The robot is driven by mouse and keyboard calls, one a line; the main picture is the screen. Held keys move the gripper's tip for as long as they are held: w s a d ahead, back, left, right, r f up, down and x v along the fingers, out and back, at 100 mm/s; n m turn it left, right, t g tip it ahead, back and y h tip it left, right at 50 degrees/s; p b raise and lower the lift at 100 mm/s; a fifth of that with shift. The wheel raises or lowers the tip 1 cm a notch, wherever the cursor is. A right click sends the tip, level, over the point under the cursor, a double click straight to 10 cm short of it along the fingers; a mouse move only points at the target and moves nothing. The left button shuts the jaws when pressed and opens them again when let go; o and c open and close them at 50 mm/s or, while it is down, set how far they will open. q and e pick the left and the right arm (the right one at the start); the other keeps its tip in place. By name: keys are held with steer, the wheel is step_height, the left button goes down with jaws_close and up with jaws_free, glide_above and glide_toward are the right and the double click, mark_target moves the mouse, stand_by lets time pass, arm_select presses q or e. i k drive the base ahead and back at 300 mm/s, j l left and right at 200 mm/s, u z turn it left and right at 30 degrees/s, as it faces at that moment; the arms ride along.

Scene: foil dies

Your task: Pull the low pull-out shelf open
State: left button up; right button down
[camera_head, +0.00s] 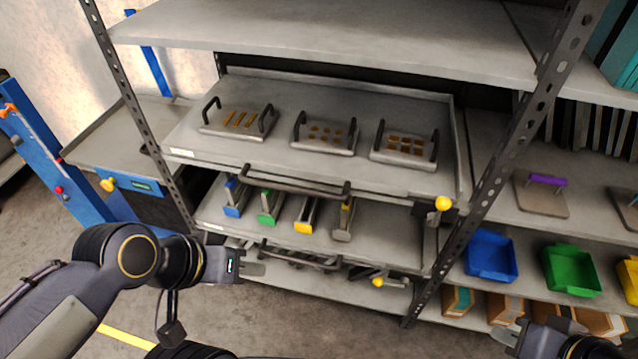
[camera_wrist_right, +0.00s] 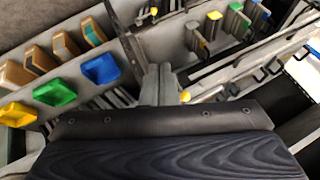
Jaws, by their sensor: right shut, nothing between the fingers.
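The low pull-out shelf (camera_head: 385,236) carries several upright tools with blue, green, yellow and grey ends. Its dark bar handle (camera_head: 300,262) runs along the front edge, and a yellow knob (camera_head: 378,283) sits to the right below it. My right gripper (camera_head: 507,336) is at the lower right, away from the handle. In the right wrist view its fingers (camera_wrist_right: 158,84) are together and empty.
Above is an upper pull-out shelf (camera_head: 360,90) with three foil dies, a bar handle and a yellow knob (camera_head: 443,203). A perforated rack post (camera_head: 490,170) stands to the right, beyond it blue (camera_head: 490,255) and green (camera_head: 571,270) bins. A blue-posted cart (camera_head: 125,140) stands left.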

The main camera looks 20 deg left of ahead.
mark_target(377, 233)
steer(key=k+j, duration=0.1)
steer(key=j, duration=0.55)
steer(key=k+j, duration=0.1)
steer(key=j, duration=0.6)
steer(key=k+j, duration=0.1)
steer(key=j, duration=0.55)
